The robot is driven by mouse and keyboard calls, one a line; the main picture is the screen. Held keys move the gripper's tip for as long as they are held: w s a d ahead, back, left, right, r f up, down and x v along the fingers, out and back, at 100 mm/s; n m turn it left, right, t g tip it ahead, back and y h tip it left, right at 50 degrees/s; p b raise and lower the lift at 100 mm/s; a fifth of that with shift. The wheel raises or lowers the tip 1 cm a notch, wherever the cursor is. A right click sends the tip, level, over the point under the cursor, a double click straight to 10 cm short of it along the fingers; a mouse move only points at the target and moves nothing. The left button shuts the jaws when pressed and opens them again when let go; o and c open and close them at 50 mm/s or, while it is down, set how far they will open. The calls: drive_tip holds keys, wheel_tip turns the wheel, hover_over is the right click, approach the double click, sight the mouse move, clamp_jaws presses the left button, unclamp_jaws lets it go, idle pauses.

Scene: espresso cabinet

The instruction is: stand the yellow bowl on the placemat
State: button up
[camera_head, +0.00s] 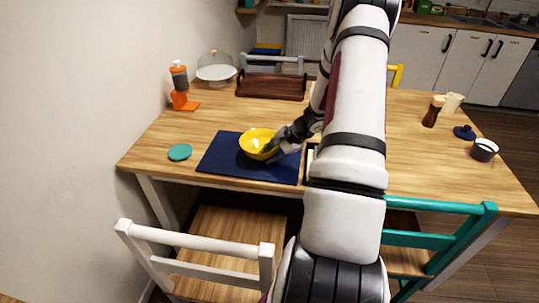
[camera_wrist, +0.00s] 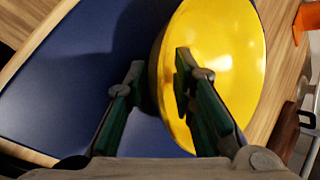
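The yellow bowl (camera_head: 253,138) is upright at the far part of the dark blue placemat (camera_head: 222,161). It looks to be resting on the mat, though its base is partly hidden. My gripper (camera_head: 275,149) is at the bowl's near right side. In the wrist view, my gripper (camera_wrist: 158,78) straddles the rim of the bowl (camera_wrist: 225,60). One finger is inside the bowl and the other is outside, over the placemat (camera_wrist: 70,85). A gap shows between the outer finger and the bowl wall, so the fingers look open.
A teal coaster (camera_head: 180,152) lies left of the placemat. An orange grinder (camera_head: 181,88), a glass-domed stand (camera_head: 215,72) and a brown tray (camera_head: 271,86) stand behind. Cups (camera_head: 484,150) are at the far right. My arm hides the table's middle.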

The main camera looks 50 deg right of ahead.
drive_tip(key=v, duration=1.2)
drive_tip(key=w+a+r+n+g+y, duration=0.15)
drive_tip(key=a+r+n, duration=0.35)
drive_tip(key=a+r, duration=0.5)
drive_tip(key=w+a+r+n+g, duration=0.15)
drive_tip(key=a+r+n, duration=0.4)
drive_tip(key=a, duration=0.95)
drive_tip(key=s+a+r+n+h, duration=0.1)
drive_tip(key=s+a+r+n, duration=0.1)
drive_tip(key=s, duration=0.4)
drive_tip(key=s+a+r+n+h, duration=0.1)
drive_tip(key=s+a+r+n, duration=0.1)
drive_tip(key=s+a+n, duration=0.3)
drive_tip(key=s+a+r+n+g+h, duration=0.1)
drive_tip(key=s+a+r+n+h, duration=0.1)
drive_tip(key=s+a, duration=0.5)
drive_tip(key=shift+a+r+n+p, duration=0.2)
drive_tip(key=shift+r+n+p, duration=0.25)
drive_tip(key=shift+n, duration=0.2)
drive_tip(key=shift+s, duration=0.1)
